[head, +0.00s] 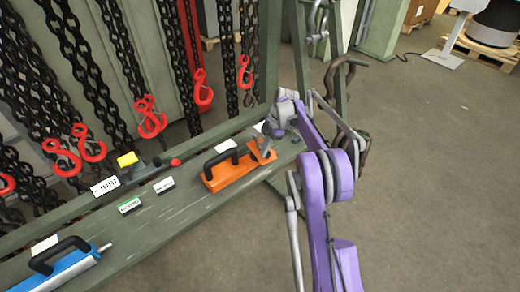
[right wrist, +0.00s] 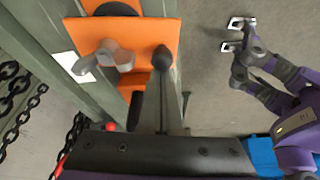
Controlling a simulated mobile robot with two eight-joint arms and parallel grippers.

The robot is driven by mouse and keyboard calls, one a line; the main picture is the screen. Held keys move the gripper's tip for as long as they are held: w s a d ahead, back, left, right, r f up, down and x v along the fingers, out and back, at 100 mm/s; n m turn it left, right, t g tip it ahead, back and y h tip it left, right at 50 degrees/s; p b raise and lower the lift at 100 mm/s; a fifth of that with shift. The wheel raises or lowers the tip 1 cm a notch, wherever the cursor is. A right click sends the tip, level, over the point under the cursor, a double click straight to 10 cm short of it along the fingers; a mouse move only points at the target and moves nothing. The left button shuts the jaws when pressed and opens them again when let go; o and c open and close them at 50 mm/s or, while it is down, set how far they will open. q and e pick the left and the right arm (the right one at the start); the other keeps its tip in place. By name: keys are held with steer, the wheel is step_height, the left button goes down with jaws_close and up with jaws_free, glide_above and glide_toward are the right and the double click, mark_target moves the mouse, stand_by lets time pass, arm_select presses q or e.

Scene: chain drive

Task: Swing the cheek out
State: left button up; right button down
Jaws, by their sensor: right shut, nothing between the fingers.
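An orange device (head: 228,175) with a black handle (head: 219,158) lies on the green bench. At its right end is an orange plate (head: 262,151), which looks like the cheek; it fills the upper middle of the right wrist view (right wrist: 150,36). A grey lever (right wrist: 97,58) sits on the plate. My right gripper (head: 268,131) is at this end of the device. Its fingers (right wrist: 163,56) are shut and empty, over the plate's edge; contact cannot be told. My left gripper (right wrist: 235,34) shows only in the right wrist view, open and empty above the floor.
Black chains with red hooks (head: 152,118) hang behind the bench (head: 180,215). A blue tool (head: 62,272) lies at its near left. A yellow-topped item (head: 128,160) and small labels (head: 130,206) lie between. A dark hook (head: 345,70) hangs at the right. The floor on the right is clear.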

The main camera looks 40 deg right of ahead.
steer(key=shift+s+d+n+g, duration=0.1)
steer(key=shift+d+n+g, duration=0.2)
steer(key=shift+d+n, duration=0.6)
arm_select(q)
steer(key=shift+w+r+p, duration=0.15)
steer(key=shift+r+p, duration=0.2)
steer(key=shift+r, duration=0.15)
arm_select(e)
steer(key=shift+d, duration=0.2)
